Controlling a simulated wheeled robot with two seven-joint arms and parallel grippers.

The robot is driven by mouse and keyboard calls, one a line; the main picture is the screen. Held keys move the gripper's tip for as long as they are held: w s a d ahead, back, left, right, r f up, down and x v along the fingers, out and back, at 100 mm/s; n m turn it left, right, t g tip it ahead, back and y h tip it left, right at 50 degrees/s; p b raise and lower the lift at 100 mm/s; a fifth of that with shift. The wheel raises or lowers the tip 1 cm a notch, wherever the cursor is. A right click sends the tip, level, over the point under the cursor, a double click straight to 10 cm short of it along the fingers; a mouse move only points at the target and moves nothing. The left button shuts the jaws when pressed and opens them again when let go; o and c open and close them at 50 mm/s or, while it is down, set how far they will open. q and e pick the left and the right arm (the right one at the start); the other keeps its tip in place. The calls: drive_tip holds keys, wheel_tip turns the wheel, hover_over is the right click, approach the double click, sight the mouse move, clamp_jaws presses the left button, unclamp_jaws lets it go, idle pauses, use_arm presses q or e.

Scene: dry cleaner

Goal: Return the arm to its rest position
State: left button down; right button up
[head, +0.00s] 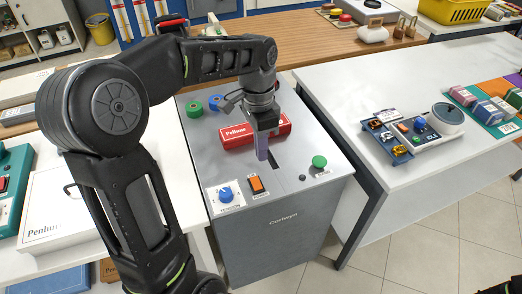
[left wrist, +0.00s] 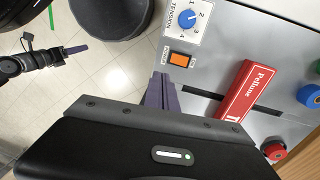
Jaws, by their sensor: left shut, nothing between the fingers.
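My left arm (head: 110,110) reaches in from the left, bent at the elbow. Its gripper (head: 262,155) points down over the top of a grey machine (head: 275,240). The fingers are shut and empty, beside a red box marked Pellune (head: 236,136). In the left wrist view the shut fingers (left wrist: 163,88) show near an orange switch (left wrist: 180,60), with the red box (left wrist: 244,88) to their right. My right gripper (left wrist: 75,48) shows at the left of that view, over the floor and apart from the machine. Its finger opening is unclear.
The machine top carries a blue tension dial (head: 226,194), a green button (head: 319,161) and thread spools (head: 195,108). A white table (head: 350,90) with trays stands at right. A white counter with a white box (head: 50,205) is at left. Tiled floor (head: 420,230) is clear at lower right.

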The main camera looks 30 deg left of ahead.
idle(0.3)
use_arm(q)
drive_tip(key=d+f+n+h, duration=0.1)
drive_tip(key=d+f, duration=0.6)
drive_tip(key=f, duration=0.3)
drive_tip(key=d+f+n+h, duration=0.1)
drive_tip(key=d+f+n, duration=0.1)
drive_tip(key=d+f, duration=0.6)
drive_tip(key=s+d+f+n, duration=0.3)
drive_tip(key=s+d+f, duration=0.1)
drive_tip(key=s+f, duration=0.3)
drive_tip(key=s+d+f+n+t+h, duration=0.1)
drive_tip(key=s+d+f, duration=0.3)
drive_tip(key=s+f, duration=0.4)
wheel_tip(320, 180, down, 2)
drive_tip(key=shift+s+d+n, duration=0.15)
drive_tip(key=shift+d+n, duration=0.2)
drive_tip(key=shift+n, duration=0.55)
